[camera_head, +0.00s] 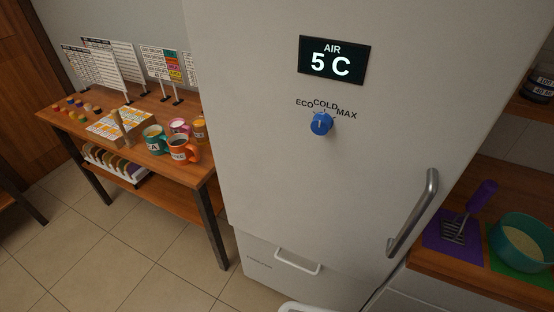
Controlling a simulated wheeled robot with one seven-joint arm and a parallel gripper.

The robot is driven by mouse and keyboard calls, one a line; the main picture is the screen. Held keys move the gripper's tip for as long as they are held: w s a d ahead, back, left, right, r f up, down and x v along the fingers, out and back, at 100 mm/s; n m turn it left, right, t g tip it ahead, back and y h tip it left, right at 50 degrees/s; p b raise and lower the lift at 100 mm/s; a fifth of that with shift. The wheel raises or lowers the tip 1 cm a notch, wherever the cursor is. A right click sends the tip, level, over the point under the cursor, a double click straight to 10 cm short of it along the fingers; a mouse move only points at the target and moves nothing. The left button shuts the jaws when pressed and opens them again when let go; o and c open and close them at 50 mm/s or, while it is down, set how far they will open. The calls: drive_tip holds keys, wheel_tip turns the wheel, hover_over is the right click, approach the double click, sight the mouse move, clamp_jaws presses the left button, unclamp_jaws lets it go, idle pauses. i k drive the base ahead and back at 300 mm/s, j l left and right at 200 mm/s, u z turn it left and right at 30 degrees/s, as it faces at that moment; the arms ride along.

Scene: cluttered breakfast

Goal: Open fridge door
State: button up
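The fridge door (270,170) is a large pale grey panel filling the middle of the head view. It looks shut, with no visible gap along its edges. A grey metal bar handle (414,213) stands out on its lower right side, tilted in the picture. A black display (334,61) on the door reads "AIR 5 C". Below it a blue knob (321,124) sits under the words "ECO COLD MAX". My gripper is not in view.
A drawer (265,264) with a white handle (297,262) is below the door. At left, a wooden table (188,171) holds mugs and signs. Tiled floor (150,250) is clear in front.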

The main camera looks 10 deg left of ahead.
sight(352, 200)
drive_tip(key=u, duration=0.85)
drive_tip(key=k+l, duration=0.75)
